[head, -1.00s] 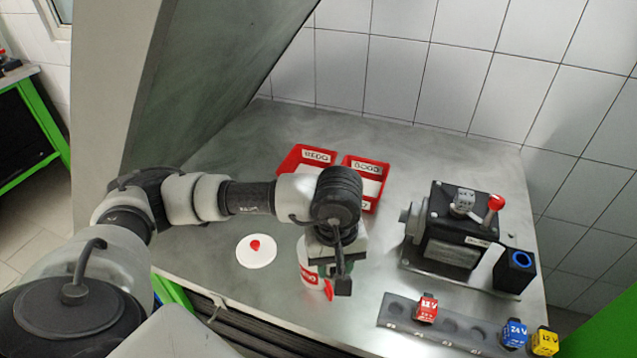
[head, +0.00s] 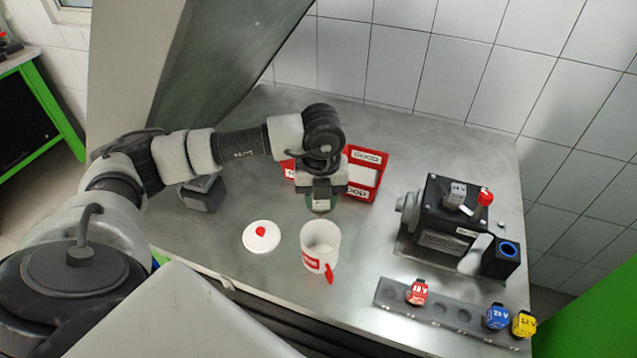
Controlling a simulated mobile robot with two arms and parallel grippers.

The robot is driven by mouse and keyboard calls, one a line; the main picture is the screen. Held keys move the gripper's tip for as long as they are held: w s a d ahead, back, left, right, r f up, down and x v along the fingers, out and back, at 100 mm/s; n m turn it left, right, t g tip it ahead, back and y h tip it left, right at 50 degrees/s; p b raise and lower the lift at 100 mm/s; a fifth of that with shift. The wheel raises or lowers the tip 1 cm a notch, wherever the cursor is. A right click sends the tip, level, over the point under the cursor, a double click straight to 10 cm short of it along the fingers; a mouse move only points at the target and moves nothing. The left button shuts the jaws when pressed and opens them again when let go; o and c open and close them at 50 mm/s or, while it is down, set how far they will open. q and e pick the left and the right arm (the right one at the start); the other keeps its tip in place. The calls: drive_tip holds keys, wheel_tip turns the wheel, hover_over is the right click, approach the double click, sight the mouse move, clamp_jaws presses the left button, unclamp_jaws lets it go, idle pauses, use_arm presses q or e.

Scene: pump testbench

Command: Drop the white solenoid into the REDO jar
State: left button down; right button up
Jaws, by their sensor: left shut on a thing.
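My left gripper (head: 321,196) points down at the front of the red bins, behind the jar. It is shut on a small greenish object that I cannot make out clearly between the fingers. A white jar (head: 318,243) with a red label and a red handle stands upright and open in front of the gripper. I cannot read its label. My right gripper is not in view.
A white lid (head: 262,236) with a red knob lies left of the jar. The GOOD bin (head: 368,160) stands behind, its red neighbour partly hidden. A dark block (head: 203,193) is at left. A strip (head: 449,316) carries a red cube (head: 417,292); blue and yellow cubes are at right.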

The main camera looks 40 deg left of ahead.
sight(318, 209)
use_arm(q)
drive_tip(key=n, duration=0.3)
drive_tip(key=shift+w+a+r, duration=0.25)
drive_tip(key=shift+a+r, duration=0.1)
drive_tip(key=shift+a, duration=0.05)
drive_tip(key=shift+a+n, duration=0.1)
drive_tip(key=shift+n, duration=0.6)
drive_tip(key=shift+f+b, duration=1.5)
drive_tip(key=shift+f, duration=1.5)
drive_tip(key=c, duration=0.6)
unclamp_jaws()
drive_tip(key=shift+c, duration=0.2)
drive_tip(key=shift+r, duration=0.1)
